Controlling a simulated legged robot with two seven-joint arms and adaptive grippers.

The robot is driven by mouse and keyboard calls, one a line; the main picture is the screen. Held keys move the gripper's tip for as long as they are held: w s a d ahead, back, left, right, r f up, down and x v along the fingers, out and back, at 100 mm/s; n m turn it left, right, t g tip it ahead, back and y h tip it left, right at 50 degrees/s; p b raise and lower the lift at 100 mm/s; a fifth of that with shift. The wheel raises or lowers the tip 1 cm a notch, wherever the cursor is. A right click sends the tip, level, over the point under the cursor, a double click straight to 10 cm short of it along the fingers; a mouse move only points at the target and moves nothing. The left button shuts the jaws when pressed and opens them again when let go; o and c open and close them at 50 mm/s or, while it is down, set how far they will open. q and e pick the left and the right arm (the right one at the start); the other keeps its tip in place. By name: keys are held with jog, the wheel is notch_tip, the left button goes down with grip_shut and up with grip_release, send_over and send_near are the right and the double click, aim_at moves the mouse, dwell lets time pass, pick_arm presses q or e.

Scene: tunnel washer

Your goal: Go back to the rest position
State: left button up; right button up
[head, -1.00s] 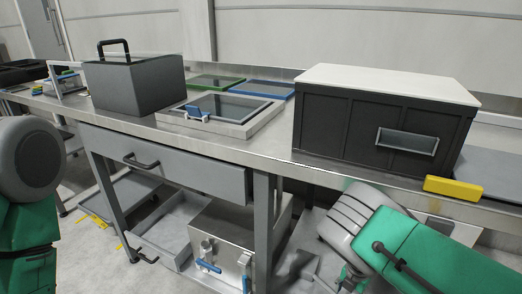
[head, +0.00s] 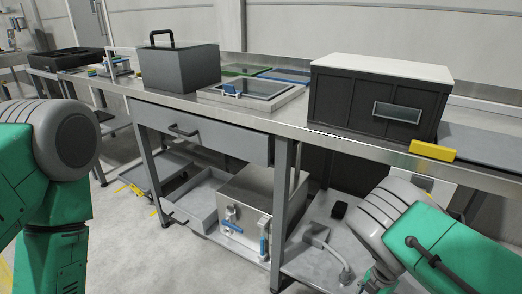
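My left arm stands at the left edge of the head view; only its green links and grey joint show, and its gripper is out of view. My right arm comes in from the lower right, its grey ribbed wrist in front of the bench (head: 330,147). Part of my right gripper (head: 377,279) shows below that wrist at the bottom edge, pointing down. Its fingertips are cut off or hidden, so I cannot tell whether it is open. I see no object held by it.
On the bench stand a dark handled box (head: 180,68), a framed panel (head: 252,92), a white-lidded black box (head: 380,98) and a yellow block (head: 433,151). A drawer (head: 205,138) is below. A steel box (head: 250,200) sits on the lower shelf. Floor shows at front left.

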jog(key=s+a+r+m+p, duration=0.2)
jog(key=s+r+m+p, duration=0.3)
jog(key=s+r+m, duration=0.5)
jog(key=s+a+r+m+p, duration=0.2)
jog(key=s+r+m+p, duration=0.3)
jog(key=s+r+m, duration=0.6)
jog(key=s+m, duration=0.2)
jog(key=s, duration=0.6)
jog(key=shift+h+p, duration=0.3)
